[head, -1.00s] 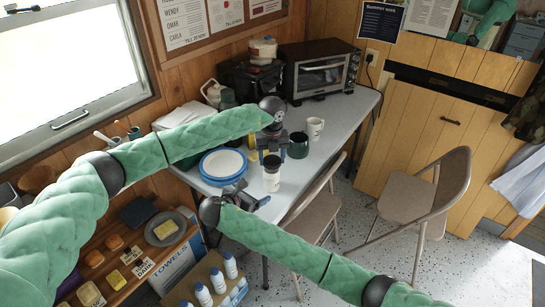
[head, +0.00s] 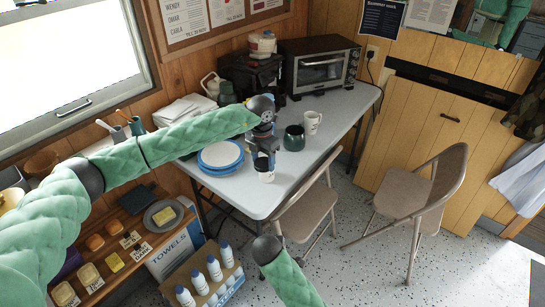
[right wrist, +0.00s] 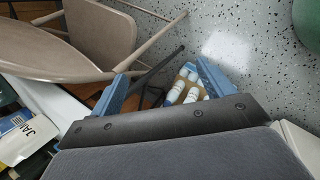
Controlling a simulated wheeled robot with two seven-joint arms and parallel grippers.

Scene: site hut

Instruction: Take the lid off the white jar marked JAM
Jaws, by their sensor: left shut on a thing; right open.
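The white jar (head: 265,177) stands upright on the table near its front edge. In the right wrist view the jar (right wrist: 32,132) shows at the left edge with JAM on its label. My left gripper (head: 264,158) reaches down over the jar top, its blue fingers shut on the dark lid (head: 262,164). The fingers hide most of the lid, and I cannot tell whether it still touches the jar. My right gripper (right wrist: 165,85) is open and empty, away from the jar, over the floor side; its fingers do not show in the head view.
Blue-rimmed plates (head: 220,156) lie left of the jar. A dark green mug (head: 294,138) and a white mug (head: 312,122) stand behind it to the right. A toaster oven (head: 320,66) is at the back. Folding chairs (head: 308,212) stand in front; bottles (head: 214,268) stand below.

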